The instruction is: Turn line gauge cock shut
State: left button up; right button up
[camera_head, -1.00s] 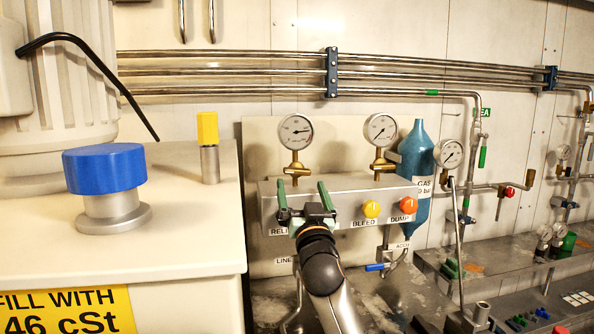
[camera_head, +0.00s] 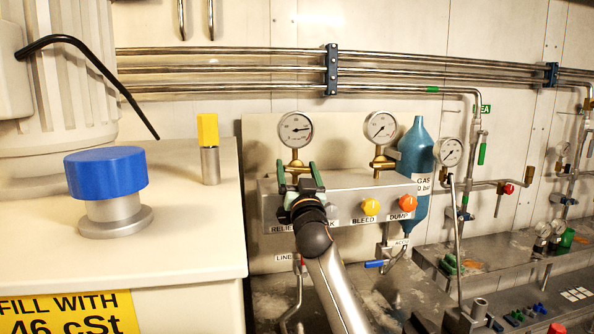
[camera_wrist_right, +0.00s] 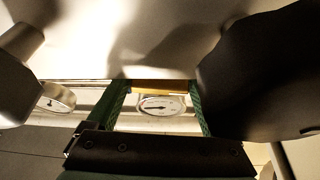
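The left pressure gauge (camera_head: 295,129) stands on a brass cock (camera_head: 294,167) above the grey manifold block (camera_head: 345,208); I take this to be the line gauge cock. My right gripper (camera_head: 298,174) has its two green fingers spread apart in front of this brass fitting, one to each side in the picture. In the right wrist view the fingers (camera_wrist_right: 151,100) are apart, with a gauge face (camera_wrist_right: 162,105) and a brass-coloured strip (camera_wrist_right: 160,87) seen between them. I cannot tell whether they touch the cock. The cock's handle position is hidden. My left gripper is not in view.
A second gauge (camera_head: 380,128) stands on its own brass cock to the right. Yellow BLEED (camera_head: 371,206) and orange DUMP (camera_head: 407,203) knobs stick out of the manifold. A blue bottle (camera_head: 416,165) is behind. A white cabinet with a blue cap (camera_head: 105,172) stands left.

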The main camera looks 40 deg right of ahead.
jog(key=c, duration=0.9)
jog(key=shift+r+n+t+y+p, duration=0.1)
jog(key=shift+n+t+y+p, duration=0.2)
jog(key=shift+n+y+p, duration=0.45)
jog(key=shift+c, duration=0.2)
jog(key=shift+n, duration=0.35)
jog(key=o, duration=1.2)
